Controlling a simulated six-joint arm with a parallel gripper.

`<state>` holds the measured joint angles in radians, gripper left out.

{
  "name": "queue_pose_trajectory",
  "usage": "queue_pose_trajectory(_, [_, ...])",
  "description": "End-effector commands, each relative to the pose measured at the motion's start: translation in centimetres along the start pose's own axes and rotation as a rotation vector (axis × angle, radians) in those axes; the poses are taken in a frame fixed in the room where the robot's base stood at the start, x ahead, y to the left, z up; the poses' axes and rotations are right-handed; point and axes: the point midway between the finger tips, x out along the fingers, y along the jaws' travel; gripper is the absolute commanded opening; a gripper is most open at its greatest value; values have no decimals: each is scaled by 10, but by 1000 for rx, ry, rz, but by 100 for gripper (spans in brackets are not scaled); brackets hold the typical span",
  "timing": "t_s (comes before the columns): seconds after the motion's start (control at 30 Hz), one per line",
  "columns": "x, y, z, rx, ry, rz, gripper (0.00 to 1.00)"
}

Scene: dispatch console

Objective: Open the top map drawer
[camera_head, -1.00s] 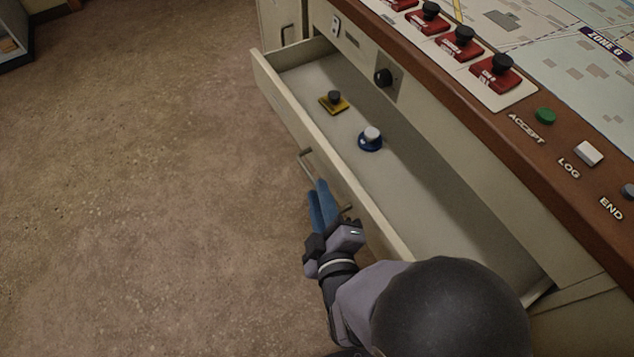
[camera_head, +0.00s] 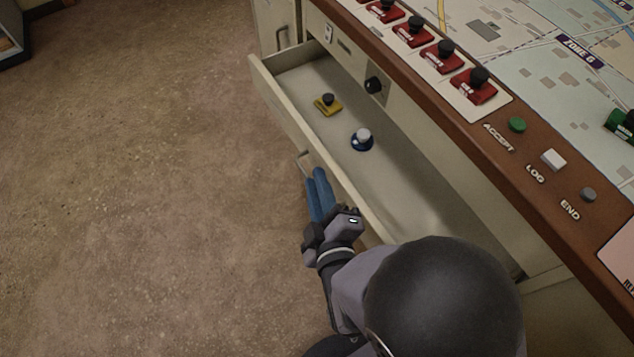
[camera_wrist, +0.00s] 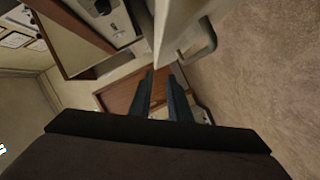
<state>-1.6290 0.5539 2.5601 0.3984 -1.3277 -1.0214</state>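The top map drawer (camera_head: 283,108) stands pulled well out of the cream console, its inside showing. It holds a yellow piece with a black knob (camera_head: 328,104) and a blue round piece with a white knob (camera_head: 362,141). My gripper (camera_head: 313,176) is outside the drawer front, beside its handle (camera_head: 303,158), which is partly hidden behind the blue fingers. In the wrist view my gripper (camera_wrist: 159,73) shows a gap between its fingers, with nothing held. The handle (camera_wrist: 208,42) is right of the fingertips there. Whether a finger touches the drawer or handle I cannot tell.
The console top with its brown edge (camera_head: 455,118) overhangs the drawer on the right. It carries red blocks with black knobs (camera_head: 474,86), a green button (camera_head: 517,125) and a map. The floor at left is clear.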

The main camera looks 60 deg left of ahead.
Motion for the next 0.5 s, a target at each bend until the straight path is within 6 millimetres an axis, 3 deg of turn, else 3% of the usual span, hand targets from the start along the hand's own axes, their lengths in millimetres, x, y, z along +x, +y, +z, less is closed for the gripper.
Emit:
queue_pose_trajectory(0.1, [0, 0, 0, 0, 0, 0, 17])
queue_pose_trajectory(0.2, [1, 0, 0, 5, -1, -2, 0])
queue_pose_trajectory(0.37, [11, 2, -5, 89, -11, -33, 0])
queue_pose_trajectory(0.5, [33, 8, -12, 279, -45, -103, 0])
